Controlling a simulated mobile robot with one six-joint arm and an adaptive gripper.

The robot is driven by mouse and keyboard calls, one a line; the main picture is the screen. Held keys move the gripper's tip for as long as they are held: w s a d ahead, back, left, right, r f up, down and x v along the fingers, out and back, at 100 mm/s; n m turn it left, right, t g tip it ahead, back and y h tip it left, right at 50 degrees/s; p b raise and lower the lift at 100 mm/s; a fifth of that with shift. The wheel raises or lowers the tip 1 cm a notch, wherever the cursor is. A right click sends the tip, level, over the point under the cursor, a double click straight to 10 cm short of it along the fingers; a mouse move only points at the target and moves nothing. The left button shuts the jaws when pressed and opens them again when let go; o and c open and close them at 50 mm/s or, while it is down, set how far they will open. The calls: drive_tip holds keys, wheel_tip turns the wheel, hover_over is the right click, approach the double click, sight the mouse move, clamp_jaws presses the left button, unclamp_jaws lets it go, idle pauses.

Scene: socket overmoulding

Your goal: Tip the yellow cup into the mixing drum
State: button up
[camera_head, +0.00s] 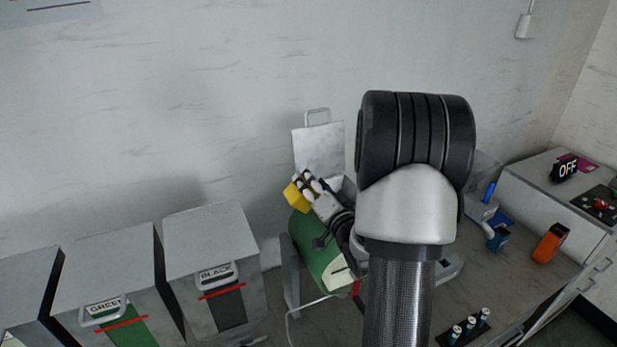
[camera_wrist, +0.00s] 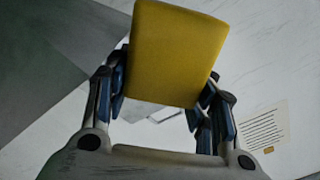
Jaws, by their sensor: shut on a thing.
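The yellow cup (camera_head: 297,196) is held in my gripper (camera_head: 313,185), above the left part of the green mixing drum (camera_head: 318,248) in the head view. In the wrist view the yellow cup (camera_wrist: 178,52) fills the upper middle, between the two fingers of my gripper (camera_wrist: 165,95), which are shut on its sides. The cup looks tilted in the head view. Its opening and contents cannot be seen. The drum sits in a grey stand, and my arm hides its right side.
Grey bins marked GREEN (camera_head: 105,310) and BLACK (camera_head: 215,275) stand at left. A grey upright panel with a handle (camera_head: 318,150) is behind the drum. At right are an orange object (camera_head: 550,243), several small vials (camera_head: 470,324) and a machine with an OFF sign (camera_head: 564,169).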

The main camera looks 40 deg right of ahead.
drive_tip(key=shift+s+d+r+m+p, duration=0.15)
drive_tip(key=shift+d+m+p, duration=0.45)
drive_tip(key=shift+p, duration=0.2)
drive_tip(key=shift+s+d+r+m+p, duration=0.2)
drive_tip(key=shift+d+m+p, duration=0.25)
drive_tip(key=shift+m+p, duration=0.3)
drive_tip(key=shift+s+d+r+m+p, duration=0.15)
drive_tip(key=shift+d+m+p, duration=0.4)
drive_tip(key=shift+p, duration=0.35)
drive_tip(key=m, duration=0.2)
drive_tip(key=d+m, duration=0.1)
drive_tip(key=m, duration=0.1)
drive_tip(key=shift+s+p, duration=0.15)
drive_tip(key=shift+p, duration=0.2)
drive_tip(key=m, duration=0.3)
drive_tip(key=shift+s+d+m+p, duration=0.1)
drive_tip(key=shift+d+m+p, duration=0.2)
drive_tip(key=shift+p, duration=0.05)
drive_tip(key=b, duration=0.1)
drive_tip(key=n, duration=0.1)
drive_tip(key=n+b, duration=0.1)
drive_tip(key=shift+a+f+b, duration=0.25)
drive_tip(key=shift+b, duration=0.1)
drive_tip(key=shift+a+r+n, duration=0.2)
drive_tip(key=shift+n, duration=0.5)
drive_tip(key=shift+b, duration=0.3)
